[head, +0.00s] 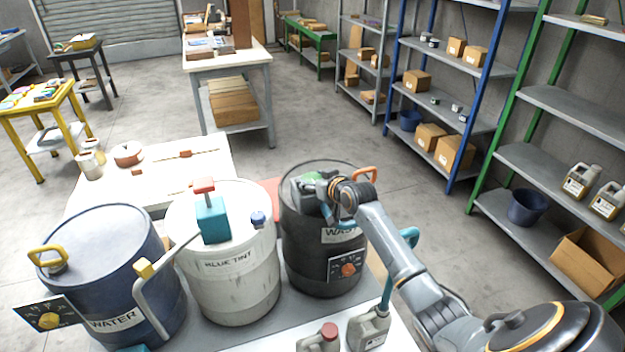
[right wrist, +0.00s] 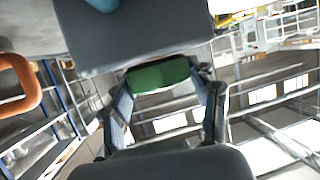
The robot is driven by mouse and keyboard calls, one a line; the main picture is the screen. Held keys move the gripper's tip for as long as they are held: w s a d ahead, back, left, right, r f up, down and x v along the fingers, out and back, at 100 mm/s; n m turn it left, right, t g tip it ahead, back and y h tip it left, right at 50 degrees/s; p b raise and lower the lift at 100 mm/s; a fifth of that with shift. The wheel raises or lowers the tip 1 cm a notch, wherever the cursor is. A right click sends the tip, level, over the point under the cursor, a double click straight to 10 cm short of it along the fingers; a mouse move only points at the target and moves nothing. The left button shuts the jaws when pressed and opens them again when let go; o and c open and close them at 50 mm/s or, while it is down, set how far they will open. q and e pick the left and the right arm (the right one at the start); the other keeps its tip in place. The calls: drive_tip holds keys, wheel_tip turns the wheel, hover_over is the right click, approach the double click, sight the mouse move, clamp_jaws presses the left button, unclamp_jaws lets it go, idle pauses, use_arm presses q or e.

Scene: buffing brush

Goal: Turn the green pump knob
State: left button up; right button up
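The green pump knob (head: 311,187) is on top of the dark WASTE drum (head: 322,255), partly hidden by my right gripper. My right gripper (head: 330,192) is over the drum's top, right at the knob. In the right wrist view, the green knob (right wrist: 160,75) lies between the two fingertips. Its left side is very near one fingertip, and a thin gap seems to show on the right. I cannot tell whether the fingers touch it. A grey block stands right behind the knob. My left gripper is in neither view.
The white BLUE TINT drum (head: 228,270) and the blue WATER drum (head: 105,250) stand close to the left. An orange handle (head: 362,174) sits at the drum's right rim and also shows in the right wrist view (right wrist: 18,82). Jugs (head: 368,328) stand in front.

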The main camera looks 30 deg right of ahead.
drive_tip(key=shift+c, duration=0.2)
drive_tip(key=shift+r+p, duration=0.15)
drive_tip(key=shift+p, duration=0.45)
drive_tip(key=m+h+p, duration=0.2)
drive_tip(key=shift+a+g+p, duration=0.2)
drive_tip(key=shift+g+p, duration=0.1)
drive_tip(key=shift+p, duration=0.1)
drive_tip(key=shift+m+h, duration=0.4)
drive_tip(key=shift+w+m+h, duration=0.1)
drive_tip(key=shift+m+h, duration=0.3)
drive_tip(key=shift+h, duration=0.1)
drive_tip(key=shift+f+m+g+h, duration=0.3)
drive_tip(key=m+g+h+b, duration=0.1)
drive_tip(key=m+h+b, duration=0.1)
drive_tip(key=b, duration=0.3)
drive_tip(key=shift+f+m+g+h, duration=0.15)
drive_tip(key=shift+m+g+h, duration=0.15)
drive_tip(key=shift+m+h, duration=0.1)
drive_tip(key=shift+r+m+g+h+b, duration=0.3)
drive_tip(key=shift+h+b, duration=0.1)
drive_tip(key=shift+b, duration=0.2)
drive_tip(key=shift+d, duration=0.1)
